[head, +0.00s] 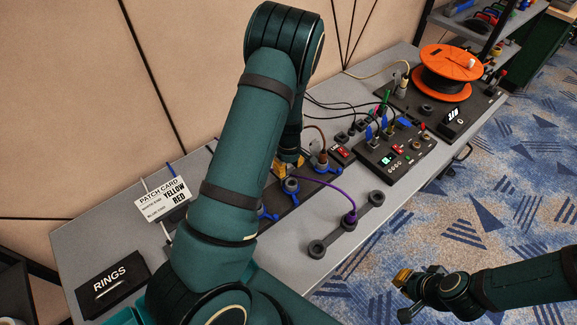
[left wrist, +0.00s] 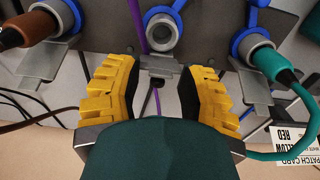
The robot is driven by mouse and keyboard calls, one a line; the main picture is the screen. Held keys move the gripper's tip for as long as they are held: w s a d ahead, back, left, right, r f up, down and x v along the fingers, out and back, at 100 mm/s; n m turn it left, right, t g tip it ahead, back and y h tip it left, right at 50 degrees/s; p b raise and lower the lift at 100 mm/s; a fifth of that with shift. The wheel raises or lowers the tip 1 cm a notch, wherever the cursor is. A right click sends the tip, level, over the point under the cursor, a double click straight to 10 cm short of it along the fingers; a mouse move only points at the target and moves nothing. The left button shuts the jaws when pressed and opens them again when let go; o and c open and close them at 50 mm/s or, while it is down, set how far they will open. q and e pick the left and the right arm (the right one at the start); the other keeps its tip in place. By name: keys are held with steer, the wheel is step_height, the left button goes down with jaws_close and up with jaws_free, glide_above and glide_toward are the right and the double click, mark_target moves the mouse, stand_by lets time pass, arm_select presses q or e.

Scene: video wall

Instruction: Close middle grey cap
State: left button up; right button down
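The middle grey cap (left wrist: 158,66) is a small flat flap below the middle grey socket (left wrist: 160,33), whose round opening shows uncovered. In the head view the middle socket (head: 291,185) sits on the dark panel with blue collars. My left gripper (left wrist: 159,72) has its yellow fingers apart, one on each side of the cap, with visible gaps. In the head view this gripper (head: 287,163) is partly hidden by my left arm. My right gripper (head: 404,278) hangs off the table's front side, too small to judge its opening.
A brown plug (left wrist: 22,27) and a teal plug (left wrist: 268,62) fill the side sockets. A purple cable (left wrist: 142,25) runs beside the middle socket to a ring block (head: 346,225). Switch box (head: 394,150), orange reel (head: 447,62) and RINGS box (head: 112,283) stand on the table.

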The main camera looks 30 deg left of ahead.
arm_select(q)
jaws_close()
steer(key=shift+d, duration=0.1)
steer(key=shift+s+d+y+p, duration=0.15)
steer(key=shift+d+y+p, duration=0.35)
steer(key=shift+y, duration=0.3)
steer(key=shift+s+d+f+t+y+p, duration=0.15)
steer(key=shift+d+f+t+y+p, duration=0.2)
steer(key=shift+y, duration=0.35)
steer(key=shift+s+d+f+t+y, duration=0.1)
steer(key=shift+d+f+t+y, duration=0.1)
steer(key=shift+y, duration=0.3)
steer(key=shift+d+f+t+y, duration=0.1)
steer(key=shift+d+t+y, duration=0.1)
steer(key=shift+y, duration=0.3)
steer(key=shift+s+d+f+t+y+b, duration=0.1)
steer(key=shift+d+f+t+y+b, duration=0.25)
steer(key=shift+y, duration=0.55)
steer(key=shift+d, duration=0.1)
